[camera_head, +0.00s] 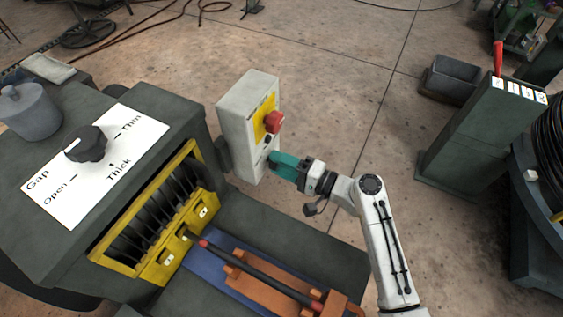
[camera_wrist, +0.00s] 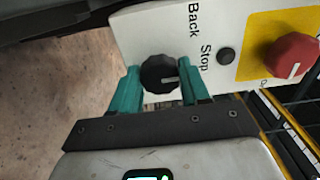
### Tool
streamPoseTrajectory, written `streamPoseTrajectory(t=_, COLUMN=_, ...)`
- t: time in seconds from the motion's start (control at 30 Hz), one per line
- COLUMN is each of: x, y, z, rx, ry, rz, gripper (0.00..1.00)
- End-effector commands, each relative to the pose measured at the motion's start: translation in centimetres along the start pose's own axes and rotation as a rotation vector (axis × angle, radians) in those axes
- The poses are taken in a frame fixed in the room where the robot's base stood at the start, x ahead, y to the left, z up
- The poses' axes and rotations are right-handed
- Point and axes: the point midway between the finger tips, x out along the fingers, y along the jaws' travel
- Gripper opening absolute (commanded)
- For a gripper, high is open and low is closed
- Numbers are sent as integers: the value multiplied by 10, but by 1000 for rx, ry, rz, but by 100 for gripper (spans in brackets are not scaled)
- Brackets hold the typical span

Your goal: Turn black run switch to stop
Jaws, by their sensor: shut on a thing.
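The black run switch (camera_wrist: 160,73) is a round knob on the pale control box. In the wrist view it sits between the teal fingers of my gripper (camera_wrist: 158,76), which is shut on it from both sides. Its white mark points right in that view, near the lower end of the printed word Stop (camera_wrist: 206,57). The word Back (camera_wrist: 193,20) stands higher up; any label behind the right finger is hidden. In the head view my gripper (camera_head: 273,159) is at the lower front of the control box (camera_head: 236,125), and the knob is hidden behind the fingers.
A red knob (camera_wrist: 292,55) on a yellow plate and a small black button (camera_wrist: 226,56) are beside the switch. The dark machine with a Gap dial (camera_head: 85,143) stands left. A green pedestal with a red lever (camera_head: 498,58) stands right, with open floor between.

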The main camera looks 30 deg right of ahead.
Motion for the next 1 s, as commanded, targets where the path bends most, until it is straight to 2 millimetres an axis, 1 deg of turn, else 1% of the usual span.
streamPoseTrajectory(t=0.4, x=-1, y=1, z=-1, rx=7, ry=3, rz=2, gripper=15)
streamPoseTrajectory(t=0.43, x=-1, y=1, z=-1, rx=7, ry=3, rz=2, gripper=47)
streamPoseTrajectory(t=0.6, x=0, y=1, z=-1, rx=6, ry=2, rz=1, gripper=64)
streamPoseTrajectory(t=0.7, x=0, y=0, z=-1, rx=6, ry=2, rz=1, gripper=71)
streamPoseTrajectory(t=0.9, x=0, y=0, z=0, rx=6, ry=1, rz=0, gripper=71)
streamPoseTrajectory(t=1.0, x=-5, y=1, z=-1, rx=6, ry=3, rz=0, gripper=71)
